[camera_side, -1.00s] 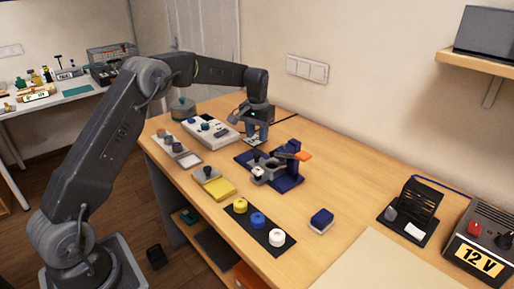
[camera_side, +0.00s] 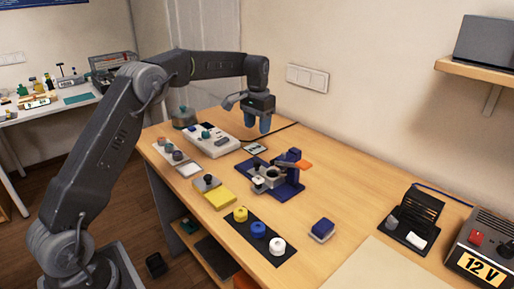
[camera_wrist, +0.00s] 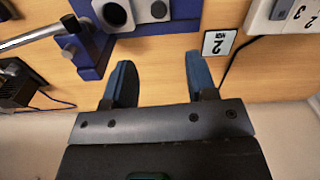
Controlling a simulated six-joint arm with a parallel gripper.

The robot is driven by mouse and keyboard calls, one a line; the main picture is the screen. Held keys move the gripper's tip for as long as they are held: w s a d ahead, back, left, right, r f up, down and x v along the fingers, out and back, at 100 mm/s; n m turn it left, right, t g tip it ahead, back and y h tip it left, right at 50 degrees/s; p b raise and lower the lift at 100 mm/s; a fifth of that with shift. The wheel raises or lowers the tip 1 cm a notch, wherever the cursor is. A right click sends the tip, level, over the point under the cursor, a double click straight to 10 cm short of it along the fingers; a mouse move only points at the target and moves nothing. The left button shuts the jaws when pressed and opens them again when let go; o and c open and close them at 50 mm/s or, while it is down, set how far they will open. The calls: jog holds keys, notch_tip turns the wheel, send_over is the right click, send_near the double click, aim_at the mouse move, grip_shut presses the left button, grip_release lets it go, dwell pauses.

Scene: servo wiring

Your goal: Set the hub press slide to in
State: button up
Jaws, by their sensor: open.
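The hub press (camera_side: 291,187) stands on the table as a blue base and post with a grey block (camera_side: 272,178) and an orange-ended lever (camera_side: 303,164). A small dark knob and a white piece show at its near left side. I cannot tell the slide's position. My gripper (camera_side: 258,129) is open and empty, pointing down above the table behind the press, apart from it. In the wrist view my gripper's blue fingers (camera_wrist: 158,61) are spread over bare wood, with the blue post (camera_wrist: 88,58), grey block (camera_wrist: 116,12) and metal lever (camera_wrist: 32,36) at upper left.
A small marked card (camera_side: 256,149) lies behind the press and also shows in the wrist view (camera_wrist: 217,43). A white device (camera_side: 212,140) stands left. A black strip with yellow, blue and white hubs (camera_side: 258,235) lies in front.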

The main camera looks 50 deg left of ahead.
aim_at(257, 162)
notch_tip(257, 162, down, 14)
jog(key=m, duration=1.9)
jog(key=shift+s, duration=0.15)
jog(key=shift+c, duration=0.2)
grip_shut()
